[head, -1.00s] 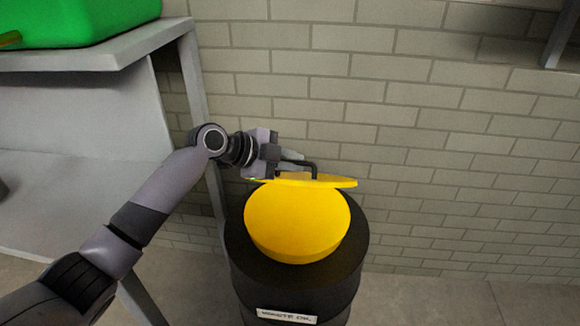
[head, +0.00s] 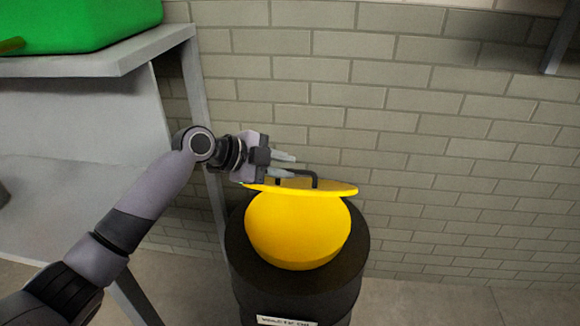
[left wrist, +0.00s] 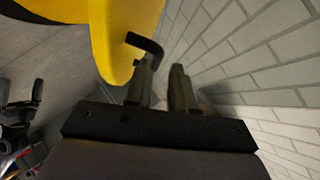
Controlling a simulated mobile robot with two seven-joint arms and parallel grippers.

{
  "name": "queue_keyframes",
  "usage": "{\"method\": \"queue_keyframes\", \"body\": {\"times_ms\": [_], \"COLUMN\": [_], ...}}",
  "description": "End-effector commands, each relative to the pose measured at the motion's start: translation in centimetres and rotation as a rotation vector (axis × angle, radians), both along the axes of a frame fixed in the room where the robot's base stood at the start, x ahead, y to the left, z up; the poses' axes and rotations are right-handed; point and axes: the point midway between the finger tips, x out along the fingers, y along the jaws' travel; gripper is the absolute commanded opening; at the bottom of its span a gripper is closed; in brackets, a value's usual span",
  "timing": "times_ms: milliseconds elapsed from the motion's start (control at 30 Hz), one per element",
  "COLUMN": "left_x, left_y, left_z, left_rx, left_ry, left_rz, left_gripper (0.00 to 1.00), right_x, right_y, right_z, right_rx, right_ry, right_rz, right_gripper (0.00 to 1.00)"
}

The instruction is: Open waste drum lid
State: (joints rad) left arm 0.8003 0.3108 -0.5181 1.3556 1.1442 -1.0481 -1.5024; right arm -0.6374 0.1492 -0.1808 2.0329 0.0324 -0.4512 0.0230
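The black waste drum (head: 350,262) stands on the floor with a yellow round top (head: 298,230). Its yellow lid (head: 338,190) is raised and seen nearly edge-on at the back of that top, with a black bar handle (head: 315,178) on its far side. My left gripper (head: 290,165) is at the handle, with its fingers apart. In the left wrist view, the handle (left wrist: 147,45) lies by the tip of the left-hand finger, and the gap between the fingers (left wrist: 162,78) looks empty. Whether a finger touches the handle is unclear. My right gripper is out of view.
A grey table or shelf (head: 110,60) with a green bin (head: 80,22) stands at the left, its leg close to the drum. A brick wall (head: 450,140) is close behind the drum. Floor at the right is clear.

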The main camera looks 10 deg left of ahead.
Motion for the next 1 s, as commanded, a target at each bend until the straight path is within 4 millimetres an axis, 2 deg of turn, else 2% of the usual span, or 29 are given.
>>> {"method": "queue_keyframes", "body": {"times_ms": [100,300,733,867,1000], "left_x": [-0.8,-1.9,-2.2,-2.6,-3.9], "left_y": [1.5,2.9,3.2,3.1,3.0], "left_z": [1.1,2.1,2.3,1.0,-2.3], "left_rx": [0.000,0.000,-0.002,-0.022,-0.083], "left_ry": [-0.004,-0.001,0.002,0.037,0.124], "left_rz": [0.002,0.001,0.003,0.045,0.169], "left_gripper": [0.23,0.23,0.23,0.23,0.23], "right_x": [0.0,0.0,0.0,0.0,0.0], "right_y": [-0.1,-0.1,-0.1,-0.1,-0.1], "right_z": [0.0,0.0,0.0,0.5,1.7], "right_rx": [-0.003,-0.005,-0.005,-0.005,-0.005], "right_ry": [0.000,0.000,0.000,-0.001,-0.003], "right_rz": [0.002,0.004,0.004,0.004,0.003], "right_gripper": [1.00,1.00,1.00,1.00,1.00]}}
